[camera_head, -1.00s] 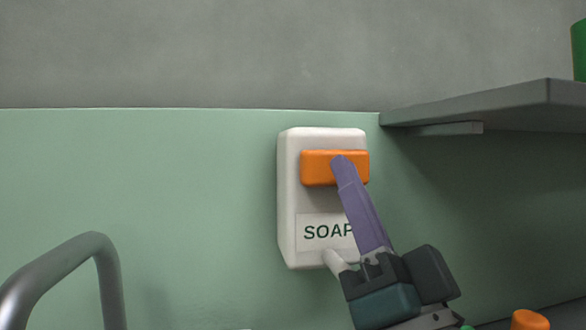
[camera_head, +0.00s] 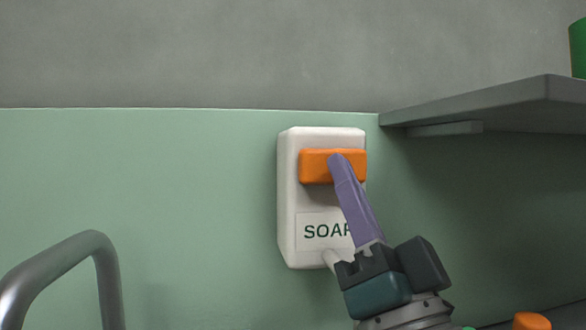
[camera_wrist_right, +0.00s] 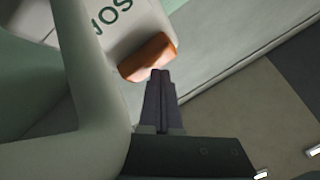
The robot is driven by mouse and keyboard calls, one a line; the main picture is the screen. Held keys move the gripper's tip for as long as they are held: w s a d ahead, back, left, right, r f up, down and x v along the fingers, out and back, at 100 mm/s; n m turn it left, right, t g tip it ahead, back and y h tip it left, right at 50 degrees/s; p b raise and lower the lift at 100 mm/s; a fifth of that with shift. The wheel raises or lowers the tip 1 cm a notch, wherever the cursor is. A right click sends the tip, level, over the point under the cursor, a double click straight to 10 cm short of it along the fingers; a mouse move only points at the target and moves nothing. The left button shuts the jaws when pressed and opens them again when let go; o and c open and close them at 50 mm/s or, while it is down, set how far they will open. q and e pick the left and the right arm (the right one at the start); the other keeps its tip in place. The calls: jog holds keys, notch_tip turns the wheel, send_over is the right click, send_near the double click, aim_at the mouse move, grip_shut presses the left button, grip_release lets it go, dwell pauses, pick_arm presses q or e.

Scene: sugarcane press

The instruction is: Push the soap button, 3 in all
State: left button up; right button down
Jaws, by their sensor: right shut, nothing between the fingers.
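The white soap dispenser (camera_head: 288,200) is fixed to the green wall and carries a label reading SOAP. Its orange button (camera_head: 315,168) is on the upper front; the button also shows in the right wrist view (camera_wrist_right: 147,57). My right gripper (camera_head: 337,158) is shut and empty, its purple fingers together. In the head view its tips overlap the button's face; in the right wrist view the tips (camera_wrist_right: 160,73) are at the button's edge. I cannot tell whether they press it. The fingers hide part of the label. My left gripper is out of view.
A grey shelf (camera_head: 500,105) juts from the wall at the right, above my right gripper. A grey metal tube (camera_head: 60,262) curves up at the lower left. An orange object (camera_head: 531,321) is at the bottom right edge. The wall left of the dispenser is clear.

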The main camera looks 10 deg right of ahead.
jog(key=shift+w, duration=0.25)
jog(key=shift+s, duration=0.15)
dwell(0.4)
jog(key=shift+s+r+p, duration=0.1)
jog(key=shift+s+p, duration=0.3)
jog(key=shift+s, duration=0.65)
jog(key=shift+s+p, duration=0.45)
jog(key=shift+p, duration=0.15)
jog(key=shift+s+p, duration=0.55)
jog(key=shift+s, duration=0.35)
jog(key=shift+s+d+p, duration=0.1)
jog(key=shift+s+p, duration=0.3)
jog(key=shift+s, duration=0.75)
